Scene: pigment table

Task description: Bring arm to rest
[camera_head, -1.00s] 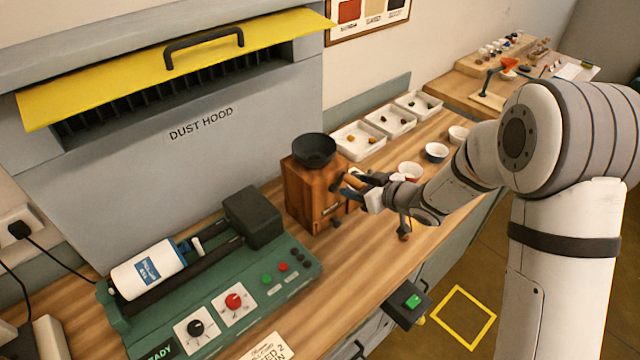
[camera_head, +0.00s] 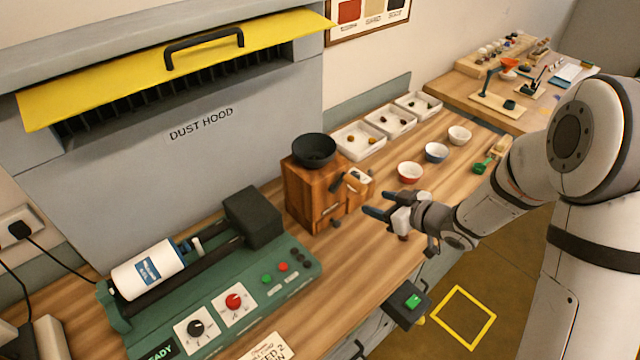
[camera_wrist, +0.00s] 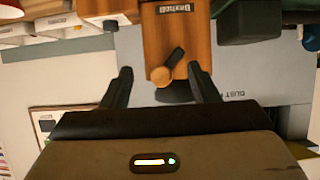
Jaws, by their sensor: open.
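My gripper (camera_head: 377,204) is open and empty in the head view, above the front part of the wooden bench, just right of the wooden grinder box (camera_head: 312,196) with its black bowl on top. It is apart from the box. In the wrist view, the two dark fingers of my gripper (camera_wrist: 163,85) are spread, with nothing held between them. The wooden box (camera_wrist: 178,25) with its round knob shows beyond and between the fingers. The wrist picture appears upside down.
A green machine (camera_head: 225,300) holding a white jar (camera_head: 147,272) stands at left below the dust hood (camera_head: 200,130). White trays (camera_head: 358,140) and small bowls (camera_head: 409,172) stand behind and right of my gripper. A switch box (camera_head: 408,303) juts from the bench front. The floor at right is open.

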